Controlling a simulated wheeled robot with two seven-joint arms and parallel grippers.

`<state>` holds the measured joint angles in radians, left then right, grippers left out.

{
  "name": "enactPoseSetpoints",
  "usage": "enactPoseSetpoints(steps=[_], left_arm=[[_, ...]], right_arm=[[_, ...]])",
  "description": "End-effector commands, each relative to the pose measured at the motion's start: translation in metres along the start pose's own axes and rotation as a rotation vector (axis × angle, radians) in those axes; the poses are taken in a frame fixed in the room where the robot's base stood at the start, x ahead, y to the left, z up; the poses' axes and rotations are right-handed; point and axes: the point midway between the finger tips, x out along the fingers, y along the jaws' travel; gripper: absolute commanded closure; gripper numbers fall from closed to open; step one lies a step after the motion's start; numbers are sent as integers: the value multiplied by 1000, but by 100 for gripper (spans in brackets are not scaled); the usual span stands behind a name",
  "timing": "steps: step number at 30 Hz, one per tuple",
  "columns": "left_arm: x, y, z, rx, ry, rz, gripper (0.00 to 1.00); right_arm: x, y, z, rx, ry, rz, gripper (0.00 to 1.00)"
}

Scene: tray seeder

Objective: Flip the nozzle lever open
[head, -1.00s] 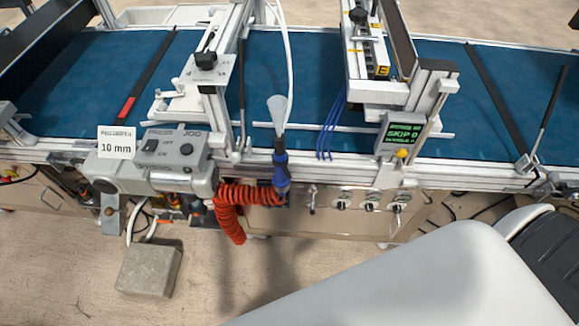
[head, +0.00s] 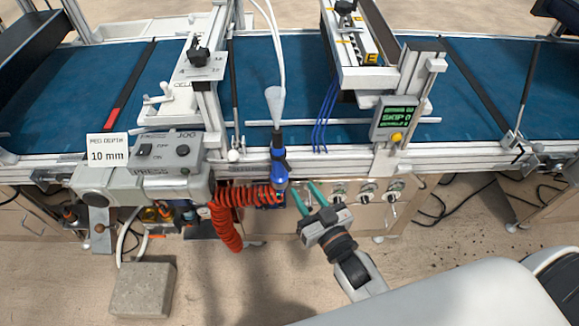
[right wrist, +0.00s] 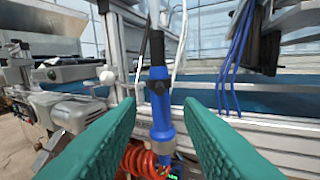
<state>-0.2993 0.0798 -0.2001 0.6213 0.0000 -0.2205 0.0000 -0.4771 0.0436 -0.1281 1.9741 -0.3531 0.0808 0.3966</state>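The blue nozzle (head: 279,172) stands upright at the front rail of the machine, with a grey cone-shaped piece (head: 275,104) above it. In the right wrist view the nozzle (right wrist: 161,118) is near the middle, with a black part (right wrist: 155,60) at its top; I cannot tell whether this is the lever or how it is set. My right gripper (head: 301,199) is open and empty, its green fingers just right of and below the nozzle. In the right wrist view the right gripper (right wrist: 160,142) has its fingers on either side of the nozzle's picture, apart from it. My left gripper is out of view.
A coiled orange hose (head: 232,212) hangs left of the nozzle. Several round knobs (head: 367,192) line the front panel on the right. A grey control box (head: 165,150) stands on the left, and a lit display (head: 396,119) on the right. Blue tubes (head: 323,121) hang behind.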

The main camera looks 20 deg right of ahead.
Motion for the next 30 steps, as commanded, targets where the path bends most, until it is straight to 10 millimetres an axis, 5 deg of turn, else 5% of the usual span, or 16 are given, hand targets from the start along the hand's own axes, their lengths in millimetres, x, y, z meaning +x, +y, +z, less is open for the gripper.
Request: enactPoseSetpoints(steps=[12,26,30], left_arm=[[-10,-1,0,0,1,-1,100],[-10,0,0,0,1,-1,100],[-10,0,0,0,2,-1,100]], right_arm=[[78,1,1,2,-1,1,67],[91,0,-1,1,2,0,67],[90,0,-1,1,2,0,88]])
